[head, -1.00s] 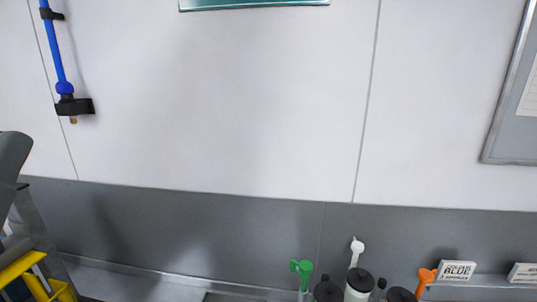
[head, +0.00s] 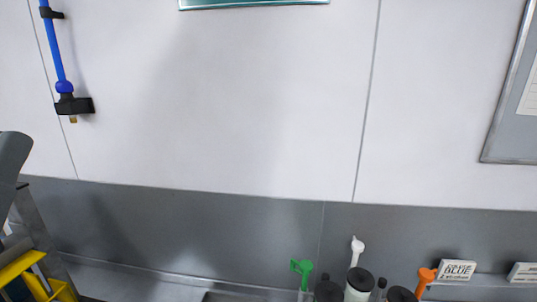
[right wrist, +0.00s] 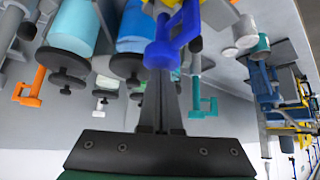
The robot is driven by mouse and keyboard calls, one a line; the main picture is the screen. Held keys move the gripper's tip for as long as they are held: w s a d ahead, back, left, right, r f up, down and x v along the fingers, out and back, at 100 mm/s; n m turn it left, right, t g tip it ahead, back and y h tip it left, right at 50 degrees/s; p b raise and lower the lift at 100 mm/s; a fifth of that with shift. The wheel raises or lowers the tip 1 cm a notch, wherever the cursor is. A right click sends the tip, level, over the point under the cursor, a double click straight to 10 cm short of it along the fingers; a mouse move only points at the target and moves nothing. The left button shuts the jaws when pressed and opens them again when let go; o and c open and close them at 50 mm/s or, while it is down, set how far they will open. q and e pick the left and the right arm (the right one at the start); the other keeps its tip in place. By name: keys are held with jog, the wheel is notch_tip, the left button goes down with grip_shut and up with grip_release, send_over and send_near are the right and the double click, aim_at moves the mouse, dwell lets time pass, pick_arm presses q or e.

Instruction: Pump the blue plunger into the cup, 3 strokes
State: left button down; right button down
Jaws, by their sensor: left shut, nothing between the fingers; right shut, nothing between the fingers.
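In the right wrist view, my right gripper (right wrist: 163,75) is shut, with its two dark fingers side by side. A blue plunger handle with a loop (right wrist: 172,45) shows right at the fingertips; I cannot tell whether they touch it. A larger blue cylinder (right wrist: 133,28) is beside it. The wrist view looks upside down. I cannot pick out the cup with certainty. No fingers of my left gripper can be made out in the head view.
Green (head: 303,270), white (head: 357,248) and orange (head: 426,276) handles stand among dark-lidded containers at the bottom of the head view, near a "blue" label card (head: 457,270). A blue pipe (head: 54,55) hangs on the wall at upper left. Yellow parts (head: 22,266) are at lower left.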

jog(key=shift+r+p, duration=0.5)
jog(key=shift+r, duration=2.45)
jog(key=shift+f, duration=3.05)
jog(key=shift+r, duration=3.05)
jog(key=shift+f, duration=3.05)
